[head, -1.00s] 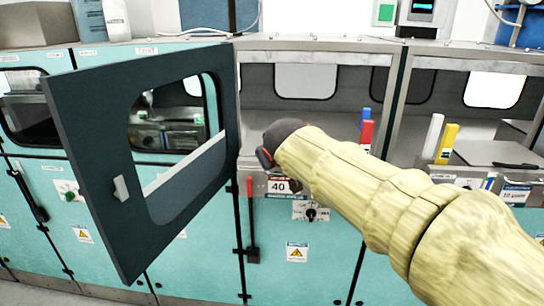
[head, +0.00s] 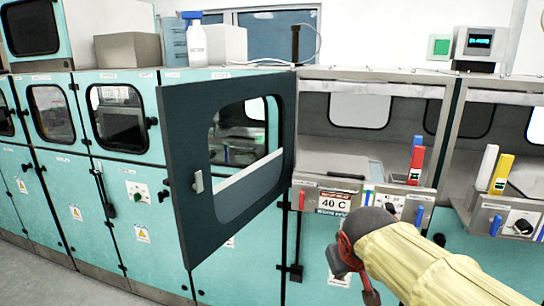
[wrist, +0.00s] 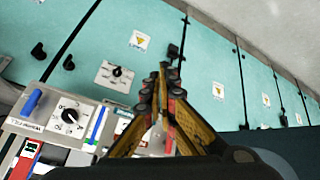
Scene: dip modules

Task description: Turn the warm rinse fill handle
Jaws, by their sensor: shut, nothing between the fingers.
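The bay labelled 40 C has a grey front panel (head: 345,187). A small red handle (head: 301,200) hangs at its left end and a blue handle (head: 419,215) at its right end, beside a round black dial (head: 390,209). I cannot tell surely which handle is the warm rinse fill one. My gripper (head: 368,292) is shut and empty, below and in front of the panel, apart from both handles. In the wrist view its fingertips (wrist: 165,68) meet; the red handle is not visible there.
A dark framed door (head: 178,170) stands open to the left of the bay. Coloured upright blocks (head: 415,165) stand in the bay at right. Teal cabinets (head: 60,200) line the left, with grey floor in front.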

